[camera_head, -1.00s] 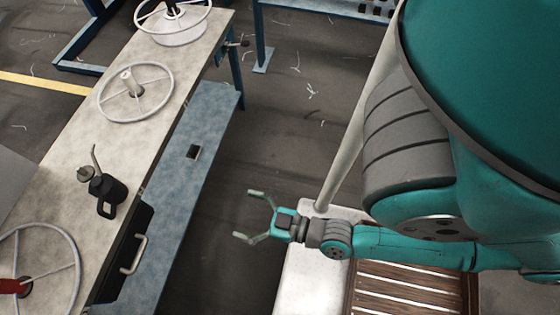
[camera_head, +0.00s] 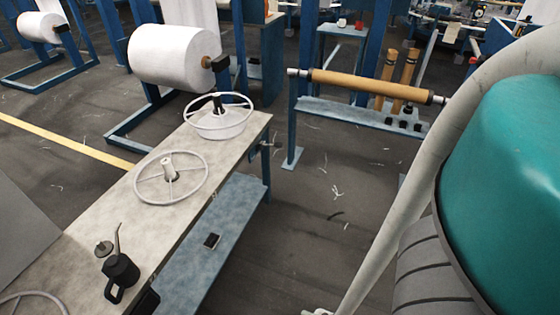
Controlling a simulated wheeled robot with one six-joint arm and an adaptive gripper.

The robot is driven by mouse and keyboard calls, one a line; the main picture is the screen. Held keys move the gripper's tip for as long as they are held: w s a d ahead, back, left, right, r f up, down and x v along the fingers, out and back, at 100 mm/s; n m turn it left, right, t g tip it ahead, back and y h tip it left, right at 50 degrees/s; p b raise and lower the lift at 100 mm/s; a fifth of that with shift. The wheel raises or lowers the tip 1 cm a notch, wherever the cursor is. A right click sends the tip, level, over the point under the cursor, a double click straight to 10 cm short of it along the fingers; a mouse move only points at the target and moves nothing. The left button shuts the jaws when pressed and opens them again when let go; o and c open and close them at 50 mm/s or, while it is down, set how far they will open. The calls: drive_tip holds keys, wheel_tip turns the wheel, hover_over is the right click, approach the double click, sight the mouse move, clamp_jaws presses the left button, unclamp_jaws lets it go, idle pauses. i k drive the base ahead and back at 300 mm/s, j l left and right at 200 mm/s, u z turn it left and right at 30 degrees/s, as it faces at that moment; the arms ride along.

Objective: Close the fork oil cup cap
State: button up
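A dark oil can (camera_head: 119,272) with a thin spout stands on the light bench top (camera_head: 148,221) at the lower left. A small round grey lid or disc (camera_head: 104,247) shows beside its spout; I cannot tell whether it is a cap or how it is attached. I cannot identify a fork oil cup or its cap for certain in this view. My gripper is out of the picture; only the teal and grey upper part of my arm shows at the right.
White spoked wheels (camera_head: 171,179) and (camera_head: 218,117) lie on the bench. A blue lower shelf (camera_head: 213,236) runs along its side. A blue stand holds a brown roller (camera_head: 366,86). A large white roll (camera_head: 172,54) stands behind.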

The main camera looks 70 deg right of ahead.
sight(527, 19)
drive_tip(key=z, duration=3.35)
drive_tip(key=i+j+u, duration=0.15)
drive_tip(key=i, duration=0.35)
drive_tip(key=i+j+u, duration=0.15)
drive_tip(key=i, duration=0.3)
